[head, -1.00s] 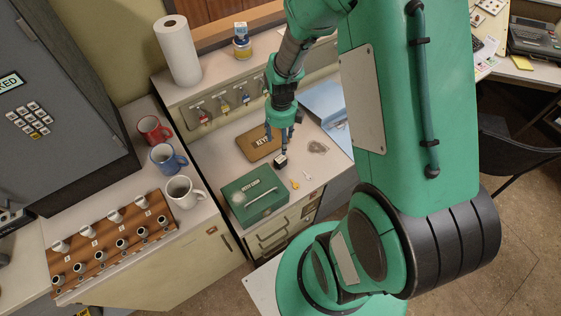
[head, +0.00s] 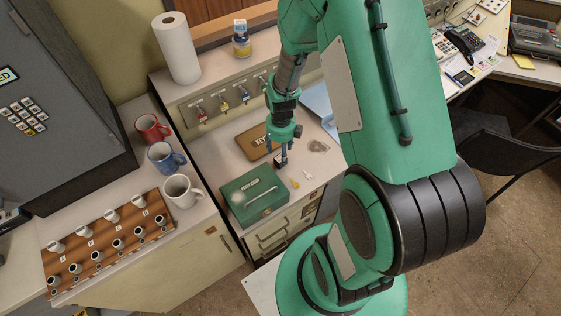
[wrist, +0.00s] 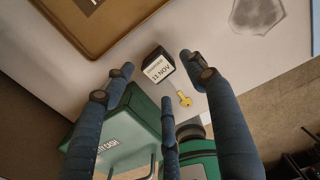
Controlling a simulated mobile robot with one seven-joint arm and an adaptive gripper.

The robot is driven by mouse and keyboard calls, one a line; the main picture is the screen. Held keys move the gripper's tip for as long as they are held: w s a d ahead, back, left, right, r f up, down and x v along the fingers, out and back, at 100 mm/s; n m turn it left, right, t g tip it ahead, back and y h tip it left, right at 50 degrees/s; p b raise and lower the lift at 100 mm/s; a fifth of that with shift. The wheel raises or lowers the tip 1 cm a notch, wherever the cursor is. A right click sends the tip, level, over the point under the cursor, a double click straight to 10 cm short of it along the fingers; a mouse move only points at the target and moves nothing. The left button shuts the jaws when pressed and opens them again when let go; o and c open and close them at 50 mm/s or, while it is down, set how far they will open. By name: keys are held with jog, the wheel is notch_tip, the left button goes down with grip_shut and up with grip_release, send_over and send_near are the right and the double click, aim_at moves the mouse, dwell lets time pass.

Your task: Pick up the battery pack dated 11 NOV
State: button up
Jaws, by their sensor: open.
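The battery pack (wrist: 158,66) is a small dark block with a white label reading 11 NOV in the wrist view. It lies on the light counter. In the head view the battery pack (head: 279,159) is partly hidden by my fingers. My gripper (wrist: 160,80) has its blue fingers spread apart with nothing between them gripped. In the head view my gripper (head: 278,152) hangs over the counter, right at the pack. In the wrist view the pack shows between and beyond the fingertips; the exact height gap cannot be told.
A green petty cash box (head: 250,205) stands just left of the pack. A brown key tray (head: 250,143) lies behind it. A small yellow key (wrist: 184,98) lies close to the pack. Mugs and a wooden rack (head: 100,252) stand on the left counter.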

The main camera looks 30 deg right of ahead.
dwell(0.3)
jog(key=shift+s+f+b, duration=0.2)
jog(key=shift+f+b, duration=0.6)
jog(key=shift+f, duration=1.85)
jog(key=shift+c, duration=0.3)
grip_shut()
jog(key=shift+r, duration=0.1)
jog(key=shift+r+p, duration=1.2)
jog(key=shift+r, duration=3.75)
